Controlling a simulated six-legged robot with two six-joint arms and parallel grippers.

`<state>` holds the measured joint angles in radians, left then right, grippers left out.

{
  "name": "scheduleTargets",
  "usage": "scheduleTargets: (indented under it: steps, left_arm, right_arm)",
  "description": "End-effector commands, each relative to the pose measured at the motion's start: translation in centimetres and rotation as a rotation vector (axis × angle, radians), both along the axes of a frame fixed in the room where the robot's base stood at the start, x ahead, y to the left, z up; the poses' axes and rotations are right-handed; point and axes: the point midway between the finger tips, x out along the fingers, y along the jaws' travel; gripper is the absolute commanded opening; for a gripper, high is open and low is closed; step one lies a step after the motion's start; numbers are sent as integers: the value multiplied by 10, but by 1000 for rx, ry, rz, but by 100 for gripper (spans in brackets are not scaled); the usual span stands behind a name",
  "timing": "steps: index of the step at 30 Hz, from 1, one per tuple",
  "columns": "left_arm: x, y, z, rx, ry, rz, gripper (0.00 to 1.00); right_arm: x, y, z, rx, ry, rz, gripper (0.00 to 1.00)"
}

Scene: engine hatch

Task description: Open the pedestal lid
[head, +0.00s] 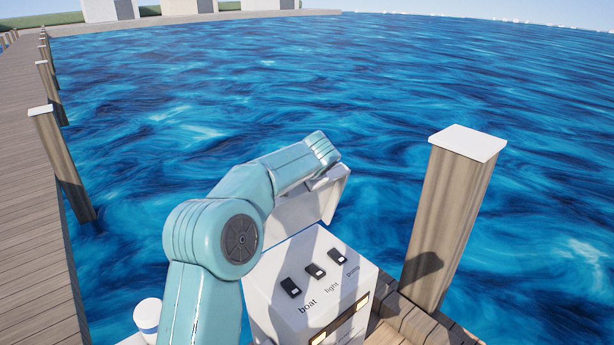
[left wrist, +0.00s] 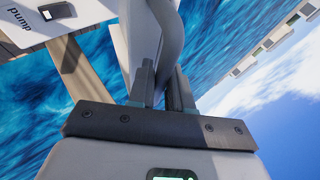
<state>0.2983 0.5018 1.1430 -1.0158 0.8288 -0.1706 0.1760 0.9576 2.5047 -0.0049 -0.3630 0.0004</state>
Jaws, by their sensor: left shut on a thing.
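The white pedestal (head: 300,285) stands at the bottom middle of the head view, its top carrying switches marked boat, light and pump. Its white lid (head: 288,212) is raised and tilted up behind the switch panel, partly hidden by my left arm. In the left wrist view, the lid (left wrist: 135,35) shows as a white slab with a grey curved handle (left wrist: 172,30) along it. My left gripper (left wrist: 163,75) has its two fingers on either side of the handle and is shut on it. In the head view the fingers are mostly hidden. My right gripper is not in view.
A wooden post with a white cap (head: 452,215) stands close to the right of the pedestal on wooden planks (head: 440,325). A plank dock (head: 30,200) with several posts runs along the left. Open water (head: 300,80) lies behind. A white capped bollard-like object (head: 147,314) sits at lower left.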

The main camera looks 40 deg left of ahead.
Motion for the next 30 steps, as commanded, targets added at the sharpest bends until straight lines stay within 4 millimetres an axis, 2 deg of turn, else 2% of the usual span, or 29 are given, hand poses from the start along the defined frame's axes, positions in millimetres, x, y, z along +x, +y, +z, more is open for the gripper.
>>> scheduleTargets:
  steps: [4,5,6,15,19,23,30]
  left_arm:
    - [-1,0,-2,-2,5,1,0]
    - [0,-1,-2,-2,5,1,29]
    - [0,-1,-2,-2,5,1,40]
    - [-1,0,-2,-3,5,1,40]
    - [-5,-7,5,-2,1,0,40]
    - [-17,-24,24,-1,-2,-2,40]
    - [-45,-62,69,0,-4,-3,40]
  right_arm:
    - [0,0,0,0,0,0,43]
    - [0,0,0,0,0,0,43]
    - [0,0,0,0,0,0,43]
    - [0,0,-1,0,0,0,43]
    - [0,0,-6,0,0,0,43]
    - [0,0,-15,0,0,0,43]
    - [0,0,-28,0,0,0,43]
